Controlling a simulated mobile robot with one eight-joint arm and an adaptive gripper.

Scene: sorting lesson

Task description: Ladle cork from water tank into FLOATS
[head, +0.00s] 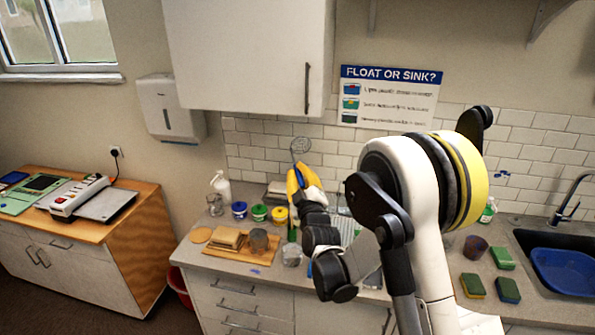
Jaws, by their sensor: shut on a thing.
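My gripper (301,182) is raised above the back of the counter, near the tiled wall. It appears shut on the handle of a ladle (300,146), whose round, perforated-looking head points up above the fingers. The grip itself is small and partly covered by my arm. A clear, tank-like shape (347,228) stands behind my arm and is mostly hidden, so I cannot tell whether it is the water tank. Blue (239,211), green (259,213) and yellow (280,215) tubs stand in a row left of my gripper. Their labels are unreadable, so FLOATS cannot be picked out. I cannot make out the cork.
A wooden board (240,250) with blocks and a grey cup lies at the counter's front left. A clear glass (292,254) stands beside it. Several sponges (502,258) and a sink with a blue basin (565,270) are at right. A wall cabinet (250,50) hangs above.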

